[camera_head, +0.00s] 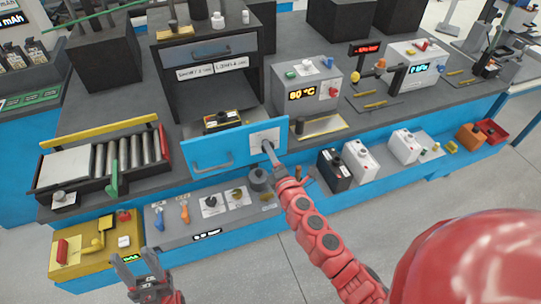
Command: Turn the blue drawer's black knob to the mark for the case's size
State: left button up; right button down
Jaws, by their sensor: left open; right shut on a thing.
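The blue drawer (225,150) is pulled out from the dark cabinet, with a light blue handle on its front. A dark case (223,119) with yellow on it sits in the open drawer. A white dial plate (257,136) is on the right of the drawer front. My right gripper (267,147) is shut on the black knob at this plate. The gripper hides most of the knob, and the marks are too small to read. My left gripper (128,266) is open and empty, low in front of the bench.
A roller conveyor (128,152) stands left of the drawer. A grey panel (228,221) with small knobs lies below the drawer. A grey box (310,84) reading 60 °C stands to the right. Black and white canisters (360,158) stand on the lower shelf. The floor in front is clear.

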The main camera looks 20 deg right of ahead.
jog(key=shift+f+m+b, duration=0.15)
jog(key=shift+m+b, duration=1.9)
jog(key=shift+m, duration=8.35)
jog(key=shift+c, duration=1.2)
grip_release()
